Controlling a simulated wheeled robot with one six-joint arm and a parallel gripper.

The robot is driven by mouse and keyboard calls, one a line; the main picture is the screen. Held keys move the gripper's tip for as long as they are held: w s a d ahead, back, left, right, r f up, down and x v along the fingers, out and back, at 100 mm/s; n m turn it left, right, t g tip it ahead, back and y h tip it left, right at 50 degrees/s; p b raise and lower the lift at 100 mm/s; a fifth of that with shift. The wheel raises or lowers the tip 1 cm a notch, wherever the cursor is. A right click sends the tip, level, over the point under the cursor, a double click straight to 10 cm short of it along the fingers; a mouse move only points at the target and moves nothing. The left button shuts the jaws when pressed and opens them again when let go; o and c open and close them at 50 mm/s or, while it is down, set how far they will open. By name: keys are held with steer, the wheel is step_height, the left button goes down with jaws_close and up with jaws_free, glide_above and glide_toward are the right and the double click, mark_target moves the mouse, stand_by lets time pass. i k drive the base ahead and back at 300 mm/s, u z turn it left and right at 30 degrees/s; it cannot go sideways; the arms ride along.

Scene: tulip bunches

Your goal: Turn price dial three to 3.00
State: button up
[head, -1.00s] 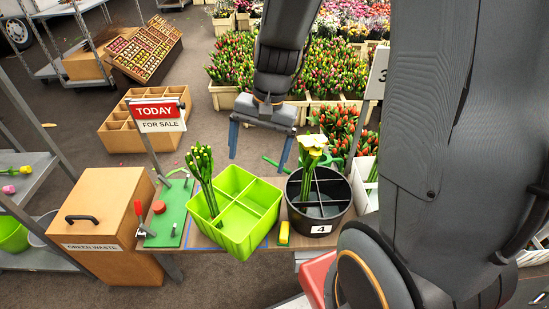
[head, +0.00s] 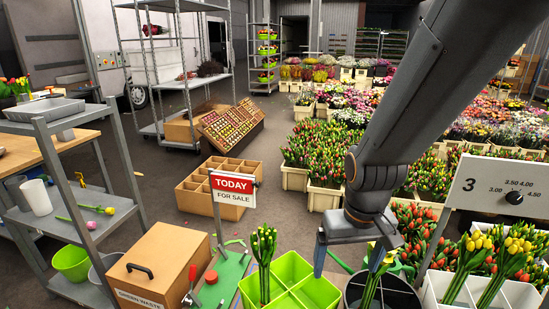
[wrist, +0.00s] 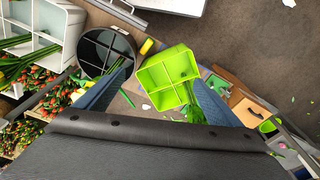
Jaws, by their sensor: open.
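The grey price sign marked 3 (head: 495,187) stands at the right of the head view. Its small black dial (head: 514,197) has price marks around it, with 3.00 at its left and 3.50 and 4.00 above. I cannot tell surely which mark the dial points at. My gripper (head: 348,258) is open and empty, with its blue-grey fingers pointing down near the black bucket, well to the left of the sign. In the wrist view my gripper (wrist: 158,98) shows its two fingers spread wide. The dial does not show in the wrist view.
A lime green divided crate (head: 318,290) and a black divided bucket (head: 398,298) holding flowers stand below my gripper. White boxes (head: 520,294) of yellow tulips stand below the sign. A TODAY sign (head: 232,188) and green waste box (head: 165,262) are at left.

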mark_target(514, 198)
steer(key=z, duration=0.45)
steer(key=k, duration=0.75)
steer(key=z, duration=1.4)
steer(key=i, duration=0.55)
steer(key=u, duration=0.05)
